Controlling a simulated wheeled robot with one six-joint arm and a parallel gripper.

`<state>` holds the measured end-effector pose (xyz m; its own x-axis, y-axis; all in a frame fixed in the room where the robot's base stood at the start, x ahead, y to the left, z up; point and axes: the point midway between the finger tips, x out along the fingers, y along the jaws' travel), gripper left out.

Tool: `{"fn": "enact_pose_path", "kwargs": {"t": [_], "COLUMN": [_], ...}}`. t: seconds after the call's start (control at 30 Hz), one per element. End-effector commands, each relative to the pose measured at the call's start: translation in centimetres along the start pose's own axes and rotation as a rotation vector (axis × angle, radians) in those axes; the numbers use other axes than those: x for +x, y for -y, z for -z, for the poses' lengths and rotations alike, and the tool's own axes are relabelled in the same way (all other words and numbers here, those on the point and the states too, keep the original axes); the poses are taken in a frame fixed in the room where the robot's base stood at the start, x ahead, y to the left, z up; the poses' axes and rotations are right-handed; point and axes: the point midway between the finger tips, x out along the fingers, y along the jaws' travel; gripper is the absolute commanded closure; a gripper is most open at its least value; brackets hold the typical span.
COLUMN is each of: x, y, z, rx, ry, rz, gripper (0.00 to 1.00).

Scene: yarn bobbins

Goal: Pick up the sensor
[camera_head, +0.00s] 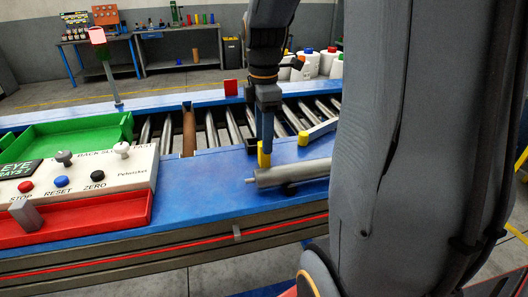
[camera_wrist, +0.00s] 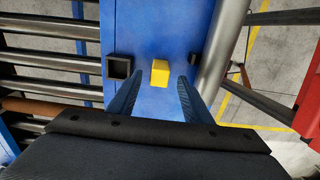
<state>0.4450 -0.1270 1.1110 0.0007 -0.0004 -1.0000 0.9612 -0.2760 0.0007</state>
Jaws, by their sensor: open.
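A small yellow block (camera_wrist: 160,72) stands on the blue conveyor edge (camera_wrist: 150,30) in the wrist view. I cannot be sure that it is the sensor. My gripper (camera_wrist: 156,84) is open, with one blue finger on each side of the block's line and the block at or just beyond the tips. In the head view my gripper (camera_head: 266,132) points down at a yellow block (camera_head: 264,156) by the blue edge. Whether the fingers touch it I cannot tell.
A grey cylinder (camera_head: 295,174) lies close beside the yellow block. A square dark socket (camera_wrist: 119,67) is on the other side in the wrist view. A button box (camera_head: 105,172), a green tray (camera_head: 122,128) and a red tray (camera_head: 110,213) are at left.

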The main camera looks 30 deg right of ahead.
Motion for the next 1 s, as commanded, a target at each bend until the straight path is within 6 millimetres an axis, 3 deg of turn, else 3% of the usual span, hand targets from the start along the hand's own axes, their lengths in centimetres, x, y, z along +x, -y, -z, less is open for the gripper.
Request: {"fn": "enact_pose_path", "kwargs": {"t": [0.23, 0.53, 0.8, 1.0], "x": [3.0, 3.6, 3.5, 3.5], "y": [0.0, -0.1, -0.1, -0.1], "z": [-0.1, -0.1, -0.1, -0.1], "rx": [0.0, 0.0, 0.0, 0.0], "ry": [0.0, 0.0, 0.0, 0.0], "rz": [0.004, 0.0, 0.0, 0.0], "gripper": [0.55, 0.55, 0.99, 1.0]}}
